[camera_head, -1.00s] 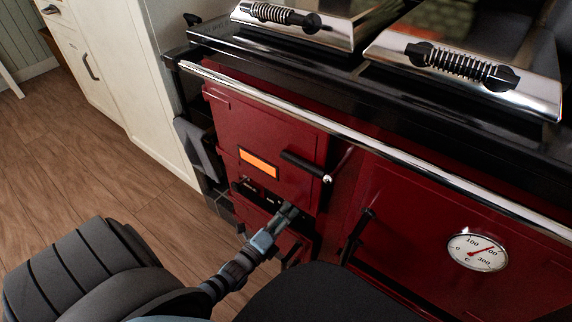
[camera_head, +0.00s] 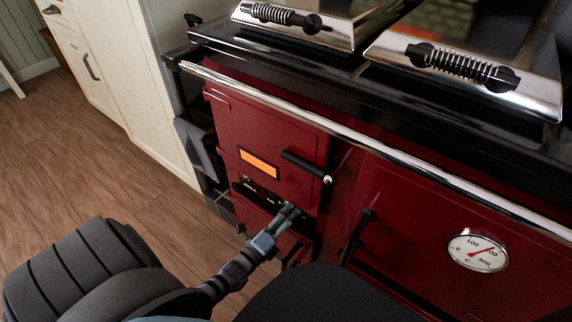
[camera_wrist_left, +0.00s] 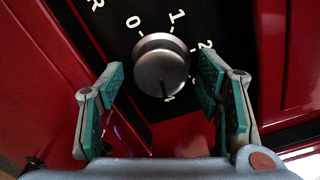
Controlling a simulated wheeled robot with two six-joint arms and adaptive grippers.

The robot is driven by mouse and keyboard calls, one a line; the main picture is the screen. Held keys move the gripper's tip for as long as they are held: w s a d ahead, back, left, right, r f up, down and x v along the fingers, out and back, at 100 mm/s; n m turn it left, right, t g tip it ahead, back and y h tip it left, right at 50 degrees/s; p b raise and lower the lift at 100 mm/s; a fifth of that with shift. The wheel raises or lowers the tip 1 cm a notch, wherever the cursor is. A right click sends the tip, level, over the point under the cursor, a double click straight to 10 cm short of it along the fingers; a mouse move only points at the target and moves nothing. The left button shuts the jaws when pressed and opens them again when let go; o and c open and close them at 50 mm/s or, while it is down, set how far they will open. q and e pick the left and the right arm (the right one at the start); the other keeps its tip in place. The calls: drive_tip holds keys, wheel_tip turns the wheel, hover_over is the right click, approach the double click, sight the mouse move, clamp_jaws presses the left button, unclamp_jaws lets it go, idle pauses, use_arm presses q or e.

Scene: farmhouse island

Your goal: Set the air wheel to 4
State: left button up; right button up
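The air wheel (camera_wrist_left: 162,65) is a round grey metal knob in the left wrist view, on a black plate with white marks R, 0, 1 and 2 around its upper side. My left gripper (camera_wrist_left: 160,78) is open, with one green-padded finger on each side of the wheel and gaps visible. In the head view, my left gripper (camera_head: 288,212) is at the lower front of the red stove and covers the wheel. My right gripper is not in view.
The red stove (camera_head: 420,215) has a black handle (camera_head: 306,167) above my left gripper and a chrome rail (camera_head: 330,125) along its top front. A round temperature dial (camera_head: 477,251) is on the right door. Wooden floor (camera_head: 90,170) lies open to the left.

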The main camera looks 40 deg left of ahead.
use_arm(q)
drive_tip(key=shift+s, duration=0.1)
drive_tip(key=s, duration=1.1)
drive_tip(key=shift+s+d, duration=0.15)
drive_tip(key=shift+s, duration=0.25)
